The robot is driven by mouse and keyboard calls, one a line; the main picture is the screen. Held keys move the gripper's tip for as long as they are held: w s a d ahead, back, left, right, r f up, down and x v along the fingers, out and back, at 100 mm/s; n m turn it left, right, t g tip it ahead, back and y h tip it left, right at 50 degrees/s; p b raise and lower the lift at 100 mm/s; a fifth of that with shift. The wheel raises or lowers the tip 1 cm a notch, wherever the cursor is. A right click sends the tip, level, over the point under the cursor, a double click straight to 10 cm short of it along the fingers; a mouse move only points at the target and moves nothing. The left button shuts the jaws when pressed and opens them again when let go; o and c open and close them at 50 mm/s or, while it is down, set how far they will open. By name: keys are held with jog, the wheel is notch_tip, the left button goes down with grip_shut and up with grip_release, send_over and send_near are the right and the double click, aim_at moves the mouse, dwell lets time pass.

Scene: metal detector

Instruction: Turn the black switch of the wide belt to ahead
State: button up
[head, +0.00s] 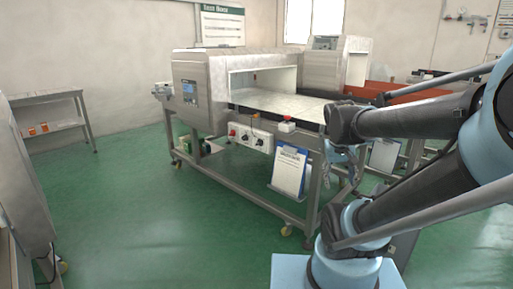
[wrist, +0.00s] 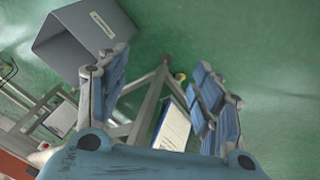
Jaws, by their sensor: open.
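The wide pale belt (head: 285,103) runs through a steel metal detector (head: 200,93) in the head view. A white control box (head: 250,136) hangs on the belt's near side, with a red button at its left and small dark knobs. The black switch is too small there to tell its setting. My gripper (head: 343,160) is right of the control box, beside the belt frame's near end, apart from the box. In the wrist view my gripper (wrist: 162,95) is open, its blue fingers spread with nothing held between them. The control box is not recognisable in the wrist view.
A clipboard (head: 289,171) hangs below the belt frame. A second button box (head: 287,126) sits on the frame's side. A grey bin (wrist: 85,40) stands on the floor in the wrist view. Green floor (head: 170,230) is clear in front of the frame.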

aim_at(257, 144)
jog(key=w+a+r+t+h, duration=0.1)
jog(key=w+a+r+h, duration=0.1)
jog(key=w, duration=0.8)
jog(key=w+a+r+t+h, duration=0.1)
jog(key=w+a+r, duration=0.15)
jog(key=w, duration=0.65)
jog(key=w+a+r+t+h, duration=0.1)
jog(key=w+a+r+h, duration=0.15)
jog(key=w, duration=0.75)
jog(key=w+a+f+t, duration=0.1)
jog(key=w+a+f, duration=0.1)
jog(key=w+a, duration=0.55)
jog(key=w+a+f+n+t+h, duration=0.1)
jog(key=w+a+f+t, duration=0.1)
jog(key=w+a+f, duration=0.4)
jog(key=w+a+f+t+h, duration=0.15)
jog(key=w+a, duration=0.25)
jog(key=a, duration=0.4)
jog(key=a+f+t+h, duration=0.1)
jog(key=a+f+t, duration=0.4)
jog(key=a+f, duration=0.9)
jog(key=shift+g, duration=0.25)
jog(key=x, duration=0.5)
jog(key=a+r+x, duration=0.1)
jog(key=x, duration=0.5)
jog(key=w+r+x, duration=0.1)
jog(key=x, duration=0.4)
jog(key=shift+w+a+r, duration=0.1)
jog(key=shift+w+r, duration=0.1)
jog(key=c, duration=1.1)
